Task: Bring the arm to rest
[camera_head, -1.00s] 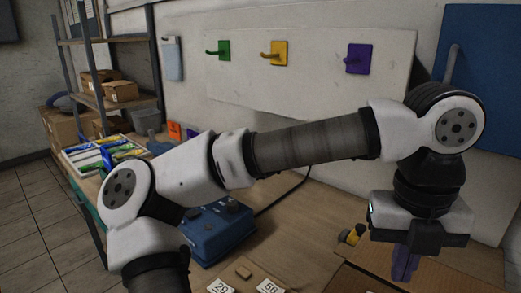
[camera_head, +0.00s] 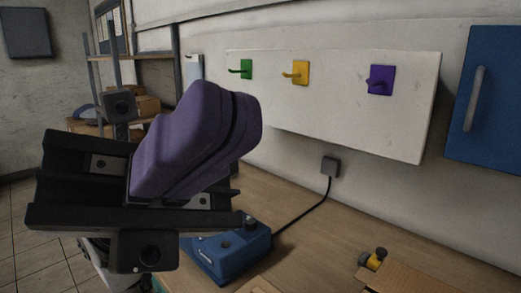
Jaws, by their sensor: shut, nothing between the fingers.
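My gripper (camera_head: 212,132) is very close to the camera and fills the left middle of the head view. Its purple fingers are pressed together, with nothing seen between them, and they point up and to the right. The black gripper body lies below and left of the fingers. A small part of my white arm shows at the lower left; the rest of the arm is hidden or outside the view. The gripper is clear of the table and the wall board.
Green (camera_head: 246,69), yellow (camera_head: 300,72) and purple (camera_head: 381,80) hooks are on the white board. A cardboard box (camera_head: 415,280) is at the lower right.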

